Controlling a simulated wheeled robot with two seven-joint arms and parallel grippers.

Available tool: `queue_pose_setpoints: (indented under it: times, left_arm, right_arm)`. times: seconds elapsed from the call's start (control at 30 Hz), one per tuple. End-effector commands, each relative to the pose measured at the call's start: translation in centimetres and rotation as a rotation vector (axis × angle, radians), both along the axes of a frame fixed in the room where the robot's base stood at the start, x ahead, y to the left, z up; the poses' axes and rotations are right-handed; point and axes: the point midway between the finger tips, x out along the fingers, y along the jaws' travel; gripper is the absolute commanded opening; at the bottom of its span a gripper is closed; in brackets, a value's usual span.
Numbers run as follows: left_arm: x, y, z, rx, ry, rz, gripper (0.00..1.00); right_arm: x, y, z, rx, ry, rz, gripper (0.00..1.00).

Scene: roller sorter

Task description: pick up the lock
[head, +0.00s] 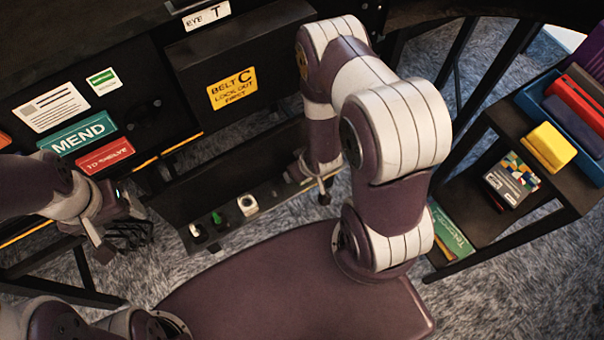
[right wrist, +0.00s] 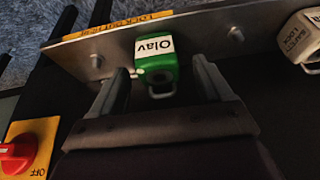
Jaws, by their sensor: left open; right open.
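A green lock (right wrist: 157,62) with a white label reading "Olav" hangs at a metal plate (right wrist: 205,40) in the right wrist view, its shackle toward my gripper. My right gripper (right wrist: 160,68) is open, its fingers on either side of the lock, and nothing is held. A second, white lock (right wrist: 303,38) labelled "Safety Lock" is at the right edge. My left gripper (head: 100,238) is open and empty at the left in the head view. My right arm hides part of the ledge there.
A dark box (head: 240,60) with a yellow "Belt C, lock out first" label stands behind. A ledge (head: 275,195) bears small items. A red switch (right wrist: 15,155) on a yellow plate is at the lower left. A shelf (head: 470,215) with bins stands at right.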

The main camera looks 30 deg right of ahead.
Motion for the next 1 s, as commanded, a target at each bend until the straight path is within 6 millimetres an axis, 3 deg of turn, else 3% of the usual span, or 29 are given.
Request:
queue_pose_setpoints:
  times: [0.1,0.3,0.5,0.77,1.0]
  left_arm:
    - [0.0,0.0,-0.4,0.0,0.0,0.0,0.75]
    - [0.0,0.0,-0.3,0.0,0.0,0.0,0.75]
    - [0.0,0.0,-0.3,0.0,0.0,0.0,0.75]
    - [0.0,0.0,-0.3,0.0,0.0,0.0,0.75]
    - [0.0,0.0,1.3,0.0,0.0,0.0,0.75]
  right_arm:
    - [0.4,0.1,-1.2,0.0,0.001,-0.001,0.79]
    - [0.4,0.1,-1.2,0.0,0.001,-0.001,0.79]
    - [0.4,0.1,-1.1,0.0,0.001,-0.001,0.19]
    - [0.5,0.1,-1.0,0.0,0.0,-0.001,0.18]
    - [1.2,0.1,0.7,0.0,0.0,0.0,0.18]
